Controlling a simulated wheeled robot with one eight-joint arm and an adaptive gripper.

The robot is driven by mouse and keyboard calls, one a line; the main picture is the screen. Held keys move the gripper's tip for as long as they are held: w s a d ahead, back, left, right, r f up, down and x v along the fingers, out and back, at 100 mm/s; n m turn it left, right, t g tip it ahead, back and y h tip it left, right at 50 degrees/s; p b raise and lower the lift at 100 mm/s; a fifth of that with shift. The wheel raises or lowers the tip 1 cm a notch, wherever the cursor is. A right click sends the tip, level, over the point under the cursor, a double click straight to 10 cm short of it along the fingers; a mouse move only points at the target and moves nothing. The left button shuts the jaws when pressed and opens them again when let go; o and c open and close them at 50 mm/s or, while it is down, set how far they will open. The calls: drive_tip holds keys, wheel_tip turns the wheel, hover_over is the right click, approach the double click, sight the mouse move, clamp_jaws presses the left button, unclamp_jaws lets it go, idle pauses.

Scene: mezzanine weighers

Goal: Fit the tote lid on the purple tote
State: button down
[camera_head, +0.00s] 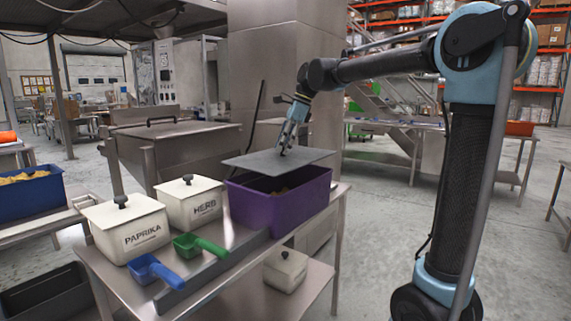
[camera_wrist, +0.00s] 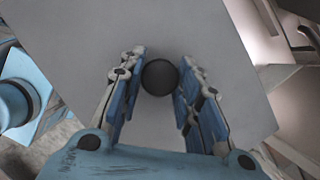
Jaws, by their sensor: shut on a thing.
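The purple tote (camera_head: 268,208) stands on the right end of the steel table, with some yellowish contents showing at its opening. The grey tote lid (camera_head: 310,155) is a flat sheet over the tote, a little above its rim, and looks slightly turned against it. My gripper (camera_head: 285,150) comes down from above and is shut on the lid's dark knob. In the wrist view the round black knob (camera_wrist: 160,77) sits between the blue fingers of my gripper (camera_wrist: 160,85), and the lid (camera_wrist: 205,40) fills most of the picture. The lid hides part of the tote's opening.
Left of the tote stand white bins marked HERB (camera_head: 190,203) and PAPRIKA (camera_head: 128,228). A green scoop (camera_head: 200,246) and a blue scoop (camera_head: 155,271) lie in front. A white box (camera_head: 286,269) sits on the lower shelf. A blue tote (camera_head: 28,194) stands far left.

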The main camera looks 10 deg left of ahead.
sight(284, 160)
drive_tip(key=shift+f, duration=3)
drive_tip(key=c, duration=1.2)
unclamp_jaws()
drive_tip(key=shift+r, duration=0.1)
